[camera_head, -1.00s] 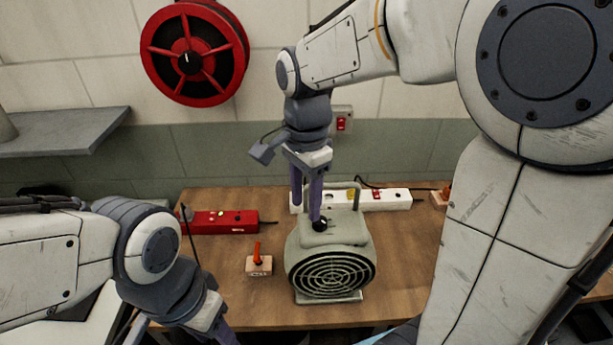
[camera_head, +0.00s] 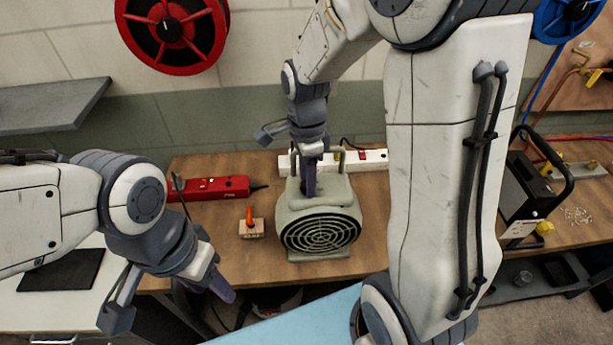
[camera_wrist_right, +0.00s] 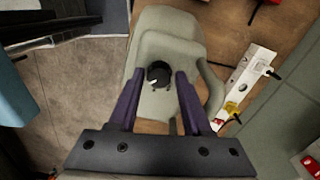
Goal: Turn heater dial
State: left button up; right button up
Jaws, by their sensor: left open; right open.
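The heater (camera_head: 320,219) is a grey-green box with a round black grille and a carrying handle, standing on the wooden table. Its black dial (camera_wrist_right: 159,74) with a white mark shows in the right wrist view on the heater's top. My right gripper (camera_head: 309,192) points down over the heater's top. In the right wrist view its two purple fingers (camera_wrist_right: 157,88) are open, with the dial just beyond and between the tips. Contact with the dial cannot be told. In the head view the fingers hide the dial. My left gripper (camera_head: 222,290) hangs in front of the table, away from the heater.
A red power strip (camera_head: 210,188) and a small block with an orange switch (camera_head: 251,226) lie left of the heater. A white power strip (camera_head: 365,160) runs behind it. A black framed unit (camera_head: 524,190) stands at the right. Bare table lies between block and heater.

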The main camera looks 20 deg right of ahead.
jog(key=shift+f, duration=0.1)
grip_shut()
jog(key=shift+a, duration=0.1)
